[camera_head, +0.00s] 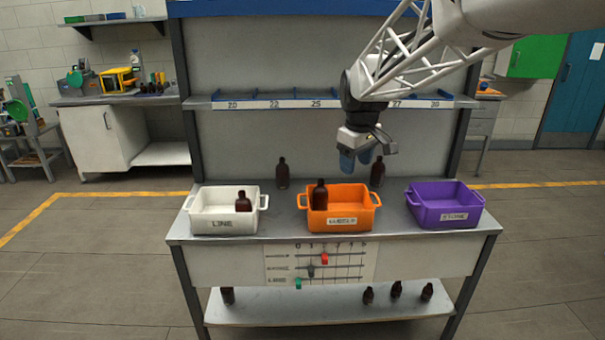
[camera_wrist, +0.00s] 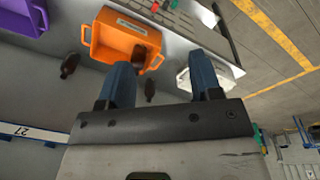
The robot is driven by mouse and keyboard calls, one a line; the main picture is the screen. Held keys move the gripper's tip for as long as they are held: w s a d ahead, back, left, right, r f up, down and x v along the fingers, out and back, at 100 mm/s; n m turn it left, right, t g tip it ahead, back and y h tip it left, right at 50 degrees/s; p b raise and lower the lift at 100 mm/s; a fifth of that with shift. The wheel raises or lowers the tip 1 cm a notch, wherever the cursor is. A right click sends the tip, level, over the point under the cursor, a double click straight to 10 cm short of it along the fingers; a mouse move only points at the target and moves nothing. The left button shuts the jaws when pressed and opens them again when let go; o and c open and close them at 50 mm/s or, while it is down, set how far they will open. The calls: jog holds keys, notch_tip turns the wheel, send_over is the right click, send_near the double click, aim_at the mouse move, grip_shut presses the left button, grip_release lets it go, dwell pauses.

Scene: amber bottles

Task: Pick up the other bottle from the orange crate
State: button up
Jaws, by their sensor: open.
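The orange crate (camera_head: 365,205) stands in the middle of the bench top; it also shows in the wrist view (camera_wrist: 92,42). I see no second bottle inside the crate. My gripper (camera_head: 357,162) is open and empty, above and behind the crate. In the wrist view the blue fingers (camera_wrist: 162,76) are spread apart, with nothing between them.
The white crate (camera_head: 215,223) at left holds one bottle (camera_head: 243,202). The purple crate (camera_head: 445,217) at right looks empty. Two bottles stand behind the crates, one at left (camera_head: 283,173) and one beside my gripper (camera_head: 377,173). A shelf (camera_head: 290,104) crosses behind.

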jog(key=w+a+f+n, duration=0.1)
jog(key=w+f+n, duration=0.15)
jog(key=w, duration=0.65)
jog(key=w+a+f+n, duration=0.15)
jog(key=w+f, duration=0.25)
jog(key=w, duration=0.6)
jog(key=n+g, duration=0.1)
jog(key=n, duration=0.2)
send_over(321, 180)
jog(key=f, duration=1)
jog(key=shift+s, duration=0.4)
jog(key=shift+w+f+n, duration=0.3)
jog(key=shift+f, duration=0.05)
jog(key=shift+f, duration=1.25)
jog(key=shift+f, duration=2.6)
